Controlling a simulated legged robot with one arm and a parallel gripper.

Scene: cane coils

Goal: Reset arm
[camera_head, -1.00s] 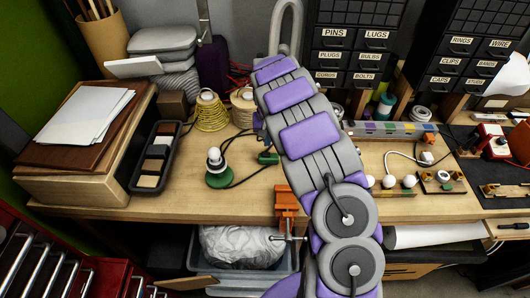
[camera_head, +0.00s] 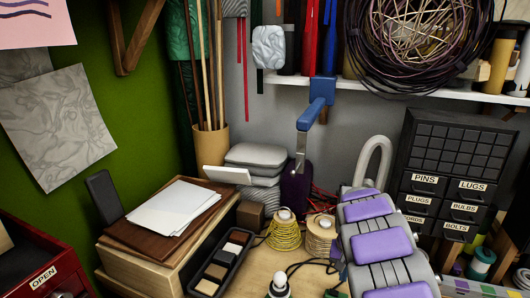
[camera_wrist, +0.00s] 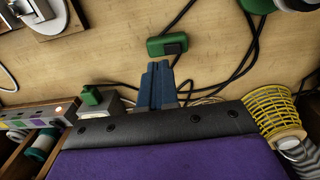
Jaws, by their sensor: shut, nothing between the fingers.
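My gripper (camera_wrist: 158,86) shows in the wrist view as two dark blue-grey fingers side by side, shut with nothing between them. It is over the wooden bench, just short of a small green block with a dark cable (camera_wrist: 168,45). I cannot tell its height above the bench. In the head view, my purple and grey arm rises from the bottom right; the fingers cannot be made out there.
A yellow cord spool (camera_head: 285,232) and a tan spool (camera_head: 319,236) stand left of my arm. The labelled drawer cabinet (camera_head: 452,180) is close on its right. A shelf (camera_head: 300,82) bears cane coils (camera_head: 425,35). A blue clamp (camera_head: 318,100) hangs below it.

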